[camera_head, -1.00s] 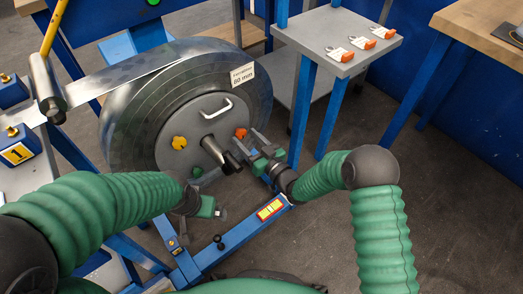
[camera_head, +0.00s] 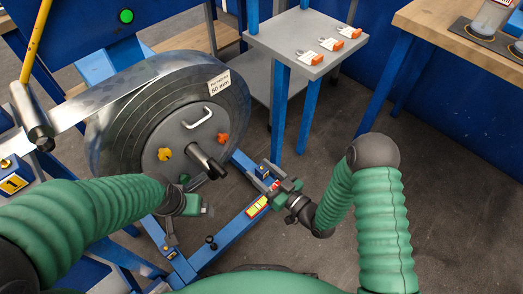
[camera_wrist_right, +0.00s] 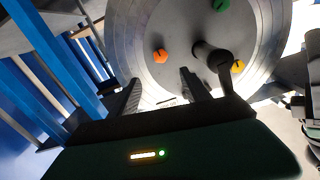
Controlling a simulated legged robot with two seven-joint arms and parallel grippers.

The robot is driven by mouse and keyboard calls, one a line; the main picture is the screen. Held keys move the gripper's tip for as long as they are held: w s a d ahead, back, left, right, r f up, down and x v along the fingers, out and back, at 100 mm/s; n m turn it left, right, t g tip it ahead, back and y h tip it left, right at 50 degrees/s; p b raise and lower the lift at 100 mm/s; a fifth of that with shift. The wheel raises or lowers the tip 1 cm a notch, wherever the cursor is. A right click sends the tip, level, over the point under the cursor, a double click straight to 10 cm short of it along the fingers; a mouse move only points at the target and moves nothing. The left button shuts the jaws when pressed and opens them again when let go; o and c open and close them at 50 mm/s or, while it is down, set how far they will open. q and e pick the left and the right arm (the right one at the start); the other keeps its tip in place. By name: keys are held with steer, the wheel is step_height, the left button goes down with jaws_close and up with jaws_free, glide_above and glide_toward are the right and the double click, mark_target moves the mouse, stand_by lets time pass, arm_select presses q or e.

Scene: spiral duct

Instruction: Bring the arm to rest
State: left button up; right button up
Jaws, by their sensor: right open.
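My right gripper (camera_head: 268,178) is open and empty, low and to the right of the steel strip reel (camera_head: 125,120). In the right wrist view its two fingers (camera_wrist_right: 160,95) stand apart, with the reel's face beyond them. The reel's grey plate carries a white handle (camera_head: 198,117), a dark central shaft (camera_head: 205,160), a yellow knob (camera_head: 164,154) and an orange knob (camera_head: 223,138). A green knob (camera_wrist_right: 220,5) also shows in the right wrist view. My left gripper (camera_head: 190,204) is in front of the reel's lower edge; its fingers are not clear.
A wooden bench (camera_head: 450,30) stands at the far right. The blue base beam (camera_head: 222,235) runs under the right gripper. Dark floor (camera_head: 300,250) lies open at the right.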

steer(key=w+d+m+g+h, duration=0.2)
steer(key=d+g+h, duration=0.1)
steer(key=d+h, duration=0.7)
steer(key=s+d+r+m+g+h, duration=0.1)
steer(key=s+d+r+m+g, duration=0.2)
steer(key=s+d, duration=0.35)
steer(key=s+d+r+m+g+h, duration=0.2)
steer(key=s+d+g, duration=0.15)
steer(key=s, duration=0.55)
steer(key=w+r+p+v, duration=0.1)
steer(key=w+p+v, duration=0.2)
steer(key=p+v, duration=1.3)
steer(key=w+r+p+v, duration=0.1)
steer(key=w+p+v, duration=0.3)
steer(key=p+v, duration=1.2)
steer(key=shift+d+r+g, duration=0.15)
steer(key=shift+d+g, duration=0.2)
steer(key=shift+d, duration=0.1)
